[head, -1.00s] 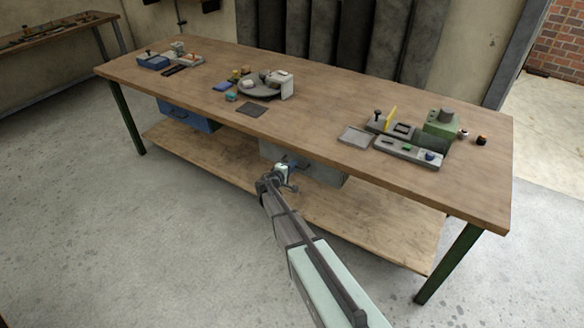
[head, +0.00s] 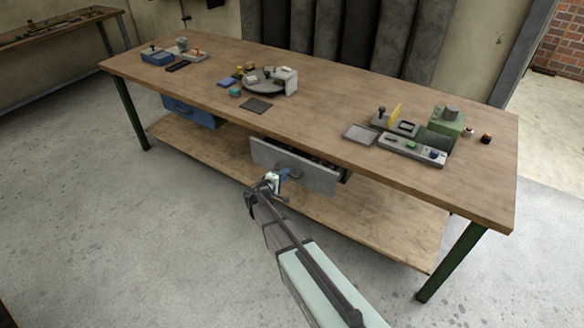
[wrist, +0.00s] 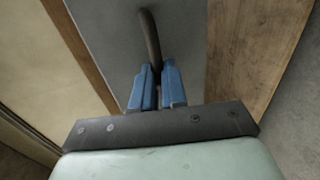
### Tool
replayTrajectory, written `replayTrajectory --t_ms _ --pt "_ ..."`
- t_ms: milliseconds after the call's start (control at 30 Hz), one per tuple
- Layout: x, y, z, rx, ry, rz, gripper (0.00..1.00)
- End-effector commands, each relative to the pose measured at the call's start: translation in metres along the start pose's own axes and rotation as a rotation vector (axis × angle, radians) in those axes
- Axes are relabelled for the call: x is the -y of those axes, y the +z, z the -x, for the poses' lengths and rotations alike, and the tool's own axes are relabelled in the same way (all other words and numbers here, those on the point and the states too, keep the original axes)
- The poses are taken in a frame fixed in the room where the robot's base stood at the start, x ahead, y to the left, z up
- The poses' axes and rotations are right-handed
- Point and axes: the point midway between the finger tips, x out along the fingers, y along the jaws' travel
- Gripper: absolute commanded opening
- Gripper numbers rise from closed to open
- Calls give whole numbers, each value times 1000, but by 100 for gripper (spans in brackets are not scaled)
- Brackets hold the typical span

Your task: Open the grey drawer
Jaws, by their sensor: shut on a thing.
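The grey drawer (head: 310,173) hangs under the middle of the workbench and is pulled out, with a dark gap and some contents showing behind its front's top edge. Its dark curved handle (wrist: 150,38) stands out from the grey front in the wrist view. My gripper (head: 284,174) is at the handle in the head view. In the wrist view its blue fingers (wrist: 157,84) are closed around the lower part of the handle. The inside of the drawer is mostly hidden by its front and the bench top.
A blue drawer (head: 193,111) hangs under the bench's left part and looks shut. The wooden lower shelf (head: 385,232) runs below the drawers. The bench top (head: 325,110) holds a turntable, a grey tray and small parts. The floor in front is clear.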

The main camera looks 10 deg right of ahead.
Motion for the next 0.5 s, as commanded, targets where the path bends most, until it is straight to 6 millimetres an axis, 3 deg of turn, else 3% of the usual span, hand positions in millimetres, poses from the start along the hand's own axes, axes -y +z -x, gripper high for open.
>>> replayTrajectory --t_ms 33,200,500 --pt "3 2 18 -3 0 2 0" --pt "12 2 62 -4 -1 1 0" --pt "26 1 123 -2 -1 1 0"
